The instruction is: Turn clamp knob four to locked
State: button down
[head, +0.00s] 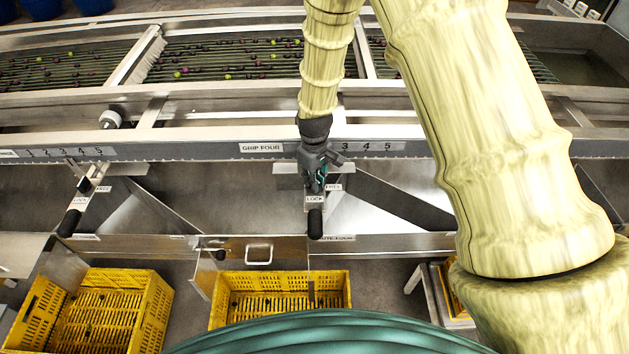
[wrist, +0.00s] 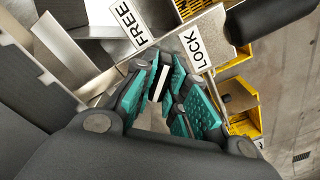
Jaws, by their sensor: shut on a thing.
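My gripper (head: 319,180) hangs below the GRIP FOUR label (head: 261,148) on the machine's front rail. Its teal-padded fingers (wrist: 170,88) are closed around clamp knob four, which they almost wholly hide. A pale strip shows between the pads in the wrist view. The LOCK label (head: 315,199) lies just below the fingers and the FREE label (head: 333,187) to their right. In the wrist view, the fingers are below and between the FREE label (wrist: 131,23) and the LOCK label (wrist: 194,48). Which label the knob points to cannot be told.
A black handle (head: 315,224) sticks out just below the LOCK label. Another station with a black knob (head: 84,185) is at the left. Yellow crates (head: 280,283) stand below. Rollers with small fruit (head: 230,60) run behind the rail. Diagonal braces flank the station.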

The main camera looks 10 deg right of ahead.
jog(key=m, duration=0.4)
jog(key=shift+m+b, duration=0.3)
jog(key=shift+m, duration=2)
jog(key=c, duration=1.4)
grip_release()
jog(key=shift+c, duration=0.2)
jog(key=shift+r, duration=0.15)
notch_tip(320, 180, up, 12)
